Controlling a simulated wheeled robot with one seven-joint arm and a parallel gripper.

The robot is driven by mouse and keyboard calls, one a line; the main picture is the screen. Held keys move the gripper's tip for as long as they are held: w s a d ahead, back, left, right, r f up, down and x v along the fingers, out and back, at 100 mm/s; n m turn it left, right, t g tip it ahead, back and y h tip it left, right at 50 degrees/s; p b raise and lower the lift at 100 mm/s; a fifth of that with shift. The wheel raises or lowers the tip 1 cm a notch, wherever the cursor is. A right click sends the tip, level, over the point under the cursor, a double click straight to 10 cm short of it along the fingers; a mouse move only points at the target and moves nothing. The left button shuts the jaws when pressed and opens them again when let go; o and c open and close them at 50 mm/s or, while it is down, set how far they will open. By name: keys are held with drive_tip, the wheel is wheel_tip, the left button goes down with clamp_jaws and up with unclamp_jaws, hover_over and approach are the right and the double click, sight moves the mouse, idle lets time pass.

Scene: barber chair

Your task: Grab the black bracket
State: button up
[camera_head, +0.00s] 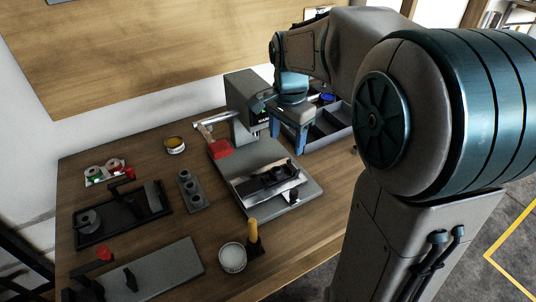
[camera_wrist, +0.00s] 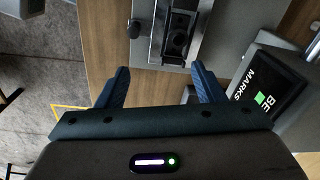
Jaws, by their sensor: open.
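The black bracket (camera_head: 270,179) lies on a silver fixture (camera_head: 243,187) on the grey base plate of the marking machine. The wrist view shows the dark bracket (camera_wrist: 178,38) at the top, a little right of the middle. My gripper (camera_head: 289,140) hangs above the far part of the base plate, beside the machine's head, apart from the bracket. Its two blue fingers are spread with nothing between them, and they also show in the wrist view (camera_wrist: 160,72).
The marking machine (camera_head: 243,95) stands close to my gripper, with a red block (camera_head: 220,148) beside it. A grey divided bin (camera_head: 331,130) is behind my gripper. A black tray (camera_head: 97,227), a white-lidded can (camera_head: 232,257) and a yellow-handled tool (camera_head: 253,232) occupy the left and front.

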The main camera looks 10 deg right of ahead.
drive_tip(key=w+f+m, duration=0.1)
drive_tip(key=w+m, duration=0.2)
drive_tip(key=w, duration=0.1)
drive_tip(key=b, duration=0.1)
hover_over(278, 167)
drive_tip(key=shift+g, duration=0.3)
drive_tip(key=f, duration=0.8)
drive_tip(key=shift+s+d+f, duration=0.3)
drive_tip(key=shift+d+f, duration=0.05)
drive_tip(key=shift+d, duration=0.05)
drive_tip(key=shift+w+a+f, duration=0.15)
drive_tip(key=shift+a+f, duration=0.05)
drive_tip(key=shift+f, duration=1.15)
drive_tip(key=shift+w+a+f, duration=0.1)
drive_tip(key=shift+a+f, duration=0.05)
drive_tip(key=shift+f, duration=1.2)
drive_tip(key=c, duration=1.1)
